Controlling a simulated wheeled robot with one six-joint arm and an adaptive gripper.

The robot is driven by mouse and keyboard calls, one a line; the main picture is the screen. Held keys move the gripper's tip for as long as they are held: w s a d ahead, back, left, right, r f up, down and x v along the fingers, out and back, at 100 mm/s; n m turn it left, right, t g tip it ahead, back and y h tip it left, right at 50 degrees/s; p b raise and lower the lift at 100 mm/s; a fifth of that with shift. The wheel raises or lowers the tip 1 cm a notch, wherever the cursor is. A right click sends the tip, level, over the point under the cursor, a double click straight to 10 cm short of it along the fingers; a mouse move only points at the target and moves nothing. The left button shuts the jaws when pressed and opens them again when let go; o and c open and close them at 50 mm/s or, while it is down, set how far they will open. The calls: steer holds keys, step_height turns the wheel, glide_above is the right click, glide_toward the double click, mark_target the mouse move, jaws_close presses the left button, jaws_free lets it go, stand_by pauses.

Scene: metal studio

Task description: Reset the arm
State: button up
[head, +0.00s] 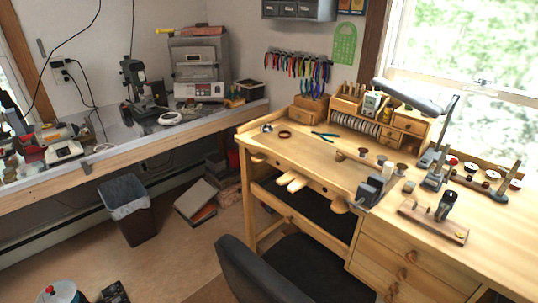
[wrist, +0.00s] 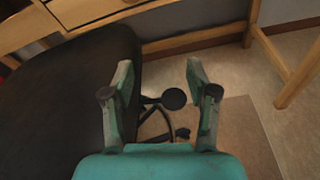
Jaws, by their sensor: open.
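My gripper (wrist: 160,80) shows in the wrist view with its two green-grey fingers spread apart. Nothing is between the fingers. It points down toward the floor, over the edge of a dark chair (wrist: 65,100) and its base. The dark chair (head: 262,275) stands at the bottom middle of the head view, in front of the wooden workbench (head: 300,150).
The workbench carries pliers (head: 325,137), a lamp (head: 410,96) and a vise (head: 370,190). A grey side bench (head: 120,150) with machines runs along the left wall. A bin (head: 128,208) and a box (head: 196,201) stand on the floor. Floor left of the chair is partly clear.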

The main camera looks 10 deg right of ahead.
steer(key=s+a+r+m+y, duration=0.1)
steer(key=s+a+m+y, duration=0.35)
steer(key=s, duration=0.55)
steer(key=s+a+m+y, duration=0.4)
steer(key=s+a+m, duration=0.15)
steer(key=s, duration=0.45)
steer(key=s+a+r+m+t+y, duration=0.1)
steer(key=s+a+r+m, duration=0.1)
steer(key=r, duration=0.7)
steer(key=s+a+r+m+t+y, duration=0.1)
steer(key=s+r+m, duration=0.3)
steer(key=r, duration=0.5)
steer(key=s+a+r+m+t+y, duration=0.1)
steer(key=s+a+r+m+t, duration=0.1)
steer(key=r+m, duration=0.5)
step_height(320, 180, up, 2)
steer(key=shift+s+a+r, duration=0.15)
steer(key=shift+s+a, duration=0.7)
